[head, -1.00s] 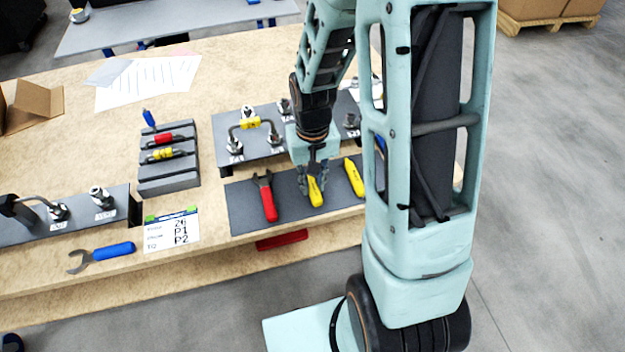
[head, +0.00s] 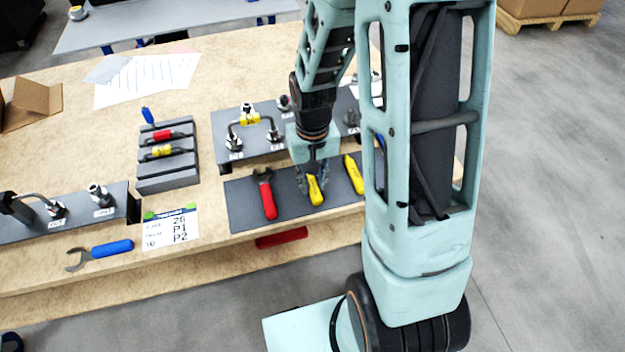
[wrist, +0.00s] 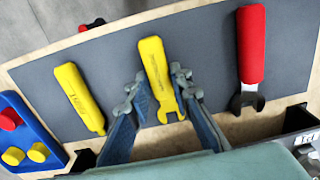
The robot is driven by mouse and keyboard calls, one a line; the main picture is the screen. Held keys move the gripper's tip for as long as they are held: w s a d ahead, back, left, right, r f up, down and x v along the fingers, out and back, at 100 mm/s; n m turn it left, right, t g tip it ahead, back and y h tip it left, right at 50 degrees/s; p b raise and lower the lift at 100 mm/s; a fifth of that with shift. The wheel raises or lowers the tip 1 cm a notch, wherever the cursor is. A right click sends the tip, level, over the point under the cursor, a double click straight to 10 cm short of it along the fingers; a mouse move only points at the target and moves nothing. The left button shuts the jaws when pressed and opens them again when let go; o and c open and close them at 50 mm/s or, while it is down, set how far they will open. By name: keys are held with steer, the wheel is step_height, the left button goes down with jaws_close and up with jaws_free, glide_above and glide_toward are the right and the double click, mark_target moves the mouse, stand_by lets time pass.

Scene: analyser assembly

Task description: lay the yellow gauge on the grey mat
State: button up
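The yellow gauge (head: 315,192), a flat tool with a forked end, lies on the grey mat (head: 241,200), between a red-handled wrench (head: 267,197) and another yellow tool (head: 353,174). My gripper (head: 313,186) is low over the mat at the gauge's forked end. In the wrist view my gripper (wrist: 160,88) is open, with its fingers on either side of the gauge (wrist: 154,62) and gaps visible beside it. The other yellow tool (wrist: 78,96), with dark writing, lies to the left there, and the red wrench (wrist: 250,50) to the right.
A fixture plate (head: 265,152) with metal fittings stands just behind the mat. A grey rack (head: 168,184) with red and yellow pieces, a label card (head: 171,229) and a blue-handled wrench (head: 112,250) are at the left. A blue tray (wrist: 30,125) is near the mat's end.

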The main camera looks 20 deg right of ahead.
steer(key=o, duration=0.4)
step_height(320, 180, up, 12)
stand_by(0.6)
